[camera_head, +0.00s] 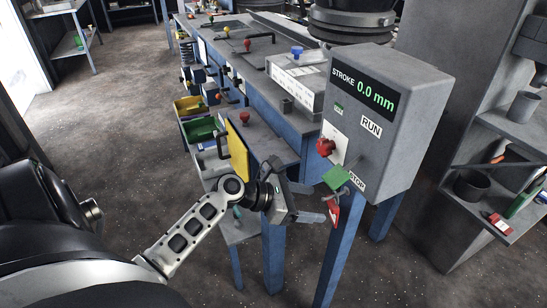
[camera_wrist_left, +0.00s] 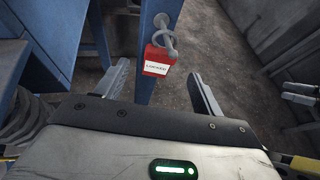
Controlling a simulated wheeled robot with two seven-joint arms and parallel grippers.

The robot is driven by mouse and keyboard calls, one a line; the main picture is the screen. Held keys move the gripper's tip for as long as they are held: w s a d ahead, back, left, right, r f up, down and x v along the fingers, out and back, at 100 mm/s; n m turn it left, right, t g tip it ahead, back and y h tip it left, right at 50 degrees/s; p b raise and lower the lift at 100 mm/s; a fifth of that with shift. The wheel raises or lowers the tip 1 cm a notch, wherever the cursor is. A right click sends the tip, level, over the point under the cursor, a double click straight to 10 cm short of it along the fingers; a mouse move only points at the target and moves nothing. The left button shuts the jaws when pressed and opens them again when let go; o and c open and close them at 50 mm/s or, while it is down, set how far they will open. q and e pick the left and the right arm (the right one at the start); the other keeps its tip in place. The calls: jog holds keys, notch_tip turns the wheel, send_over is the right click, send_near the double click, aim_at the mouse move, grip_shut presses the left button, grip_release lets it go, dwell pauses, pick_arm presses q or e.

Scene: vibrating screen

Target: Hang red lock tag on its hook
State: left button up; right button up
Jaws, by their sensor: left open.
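The red lock tag (camera_head: 333,214) hangs below the front of the grey control box (camera_head: 378,125). In the left wrist view the tag (camera_wrist_left: 158,62) reads "LOCKED". Its grey shackle (camera_wrist_left: 166,42) is up against a small round-ended grey hook (camera_wrist_left: 161,20), and the tag appears to hang from it. My left gripper (camera_head: 318,203) is open, just left of the tag in the head view. In the left wrist view its fingers (camera_wrist_left: 161,70) stand on either side of the tag, apart from it.
A blue leg (camera_head: 340,250) stands beneath. A yellow panel (camera_head: 237,150) and bench are to the left. Shelves (camera_head: 505,150) stand at right; the floor between is clear.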

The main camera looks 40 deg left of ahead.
pick_arm(q)
jog(key=v, duration=1.2)
jog(key=shift+a, duration=0.15)
jog(key=s+d+f+m+g+y, duration=0.1)
jog(key=s+d+f+m+y, duration=0.1)
jog(key=d+f+m, duration=0.35)
jog(key=s+d+f+m+g+y, duration=0.1)
jog(key=s+d+f+m+y, duration=0.1)
jog(key=f+m, duration=0.6)
jog(key=s+d+m+t+y, duration=0.1)
jog(key=s+d+m, duration=0.2)
jog(key=d+m, duration=0.9)
jog(key=m, duration=0.5)
jog(key=shift+s+f+m, duration=0.35)
jog(key=shift+s, duration=0.05)
jog(key=shift+a, duration=0.1)
